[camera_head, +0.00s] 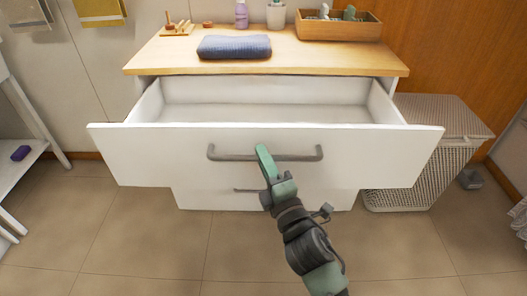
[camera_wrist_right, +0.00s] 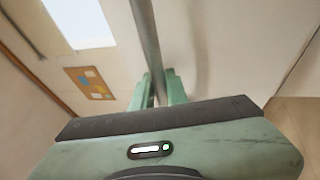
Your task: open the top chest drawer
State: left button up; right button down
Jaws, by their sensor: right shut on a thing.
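The top chest drawer (camera_head: 130,150) is pulled well out from the white chest, and its empty inside shows in the head view. Its grey bar handle (camera_head: 300,156) runs across the front panel. My right gripper (camera_head: 264,156) is at the handle, left of its middle. In the right wrist view the handle bar (camera_wrist_right: 147,45) passes between the green fingers (camera_wrist_right: 154,90), which are shut on it. My left gripper is in neither view.
The wooden chest top (camera_head: 330,60) holds a folded blue towel (camera_head: 234,46), a wooden tray (camera_head: 340,28), a purple bottle (camera_head: 241,14) and a cup (camera_head: 276,15). A wicker basket (camera_head: 440,165) stands on the right. A lower drawer (camera_head: 210,198) is partly hidden beneath. The floor (camera_head: 140,240) in front is clear.

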jog(key=c, duration=1.4)
grip_release()
jog(key=v, duration=0.8)
jog(key=shift+w, duration=0.1)
